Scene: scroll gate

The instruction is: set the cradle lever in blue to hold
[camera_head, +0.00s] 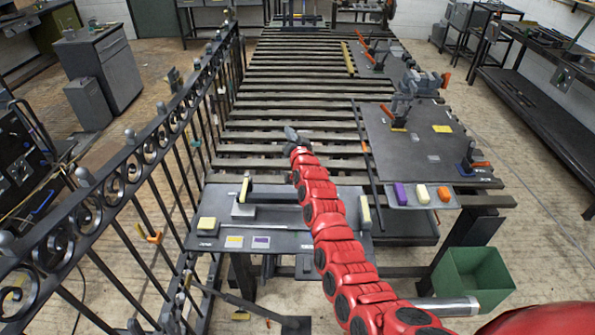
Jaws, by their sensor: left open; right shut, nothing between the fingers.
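A small blue handle (43,204) shows on the dark cabinet at the left edge, behind the scrolled gate. It is too small to tell whether it is the cradle lever or how it is set. My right gripper (291,134) is at the end of the red arm that comes in from the lower right. It looks shut and empty, over the dark slats in the middle, far from the blue handle. The red arm hides part of the front plate. My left gripper is not in view.
The black scrolled gate (131,142) runs along the left. A front plate (285,238) carries blocks and posts. A tray (446,204) holds coloured blocks. A green bin (474,283) stands at the lower right.

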